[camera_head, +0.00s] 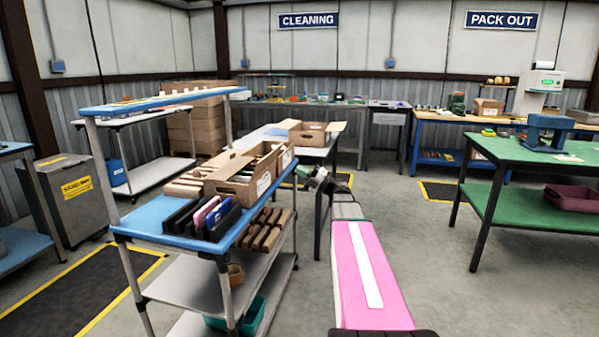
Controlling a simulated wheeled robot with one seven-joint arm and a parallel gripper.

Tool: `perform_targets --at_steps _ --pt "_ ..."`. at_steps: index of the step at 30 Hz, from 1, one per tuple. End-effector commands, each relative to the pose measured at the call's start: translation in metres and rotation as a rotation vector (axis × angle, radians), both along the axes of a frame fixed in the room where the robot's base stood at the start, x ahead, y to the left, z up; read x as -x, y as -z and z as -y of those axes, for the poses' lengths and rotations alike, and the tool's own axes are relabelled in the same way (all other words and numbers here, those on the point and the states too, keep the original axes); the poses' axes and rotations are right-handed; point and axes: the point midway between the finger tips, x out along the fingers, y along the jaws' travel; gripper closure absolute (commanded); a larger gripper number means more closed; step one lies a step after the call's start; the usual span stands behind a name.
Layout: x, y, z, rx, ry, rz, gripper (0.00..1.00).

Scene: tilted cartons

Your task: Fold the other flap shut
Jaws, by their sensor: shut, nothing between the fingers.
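A brown open carton (308,137) sits on the grey-topped table behind the blue cart. One flap stands out at its left side and a pale flap at its right. A larger brown carton (236,181) stands nearer, tilted on the blue cart, with flaps up and dividers or contents inside. I cannot tell which flap is the one named. My gripper (318,175) is small in view at the far end of my pink arm, right of the nearer carton and in front of the table. It is shut and holds nothing; its fingertips are hard to make out.
The blue cart (150,215) holds dark, pink and blue upright items and several brown pieces beside the nearer carton. A cart post rises at left. A green table (520,152) stands at right. Floor between my arm and the green table is clear.

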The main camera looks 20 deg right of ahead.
Motion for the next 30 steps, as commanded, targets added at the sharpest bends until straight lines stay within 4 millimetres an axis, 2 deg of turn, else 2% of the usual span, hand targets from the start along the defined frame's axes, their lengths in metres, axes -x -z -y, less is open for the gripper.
perform_targets --at_steps 9,15,21,30 --pt "-0.029 -0.028 -0.048 -0.001 -0.001 0.001 1.00" --pt "-0.042 -0.041 -0.072 -0.001 0.000 0.000 1.00" --pt "-0.049 -0.048 -0.084 -0.001 0.002 0.000 1.00" --pt "-0.050 -0.049 -0.086 -0.001 0.002 0.000 1.00"
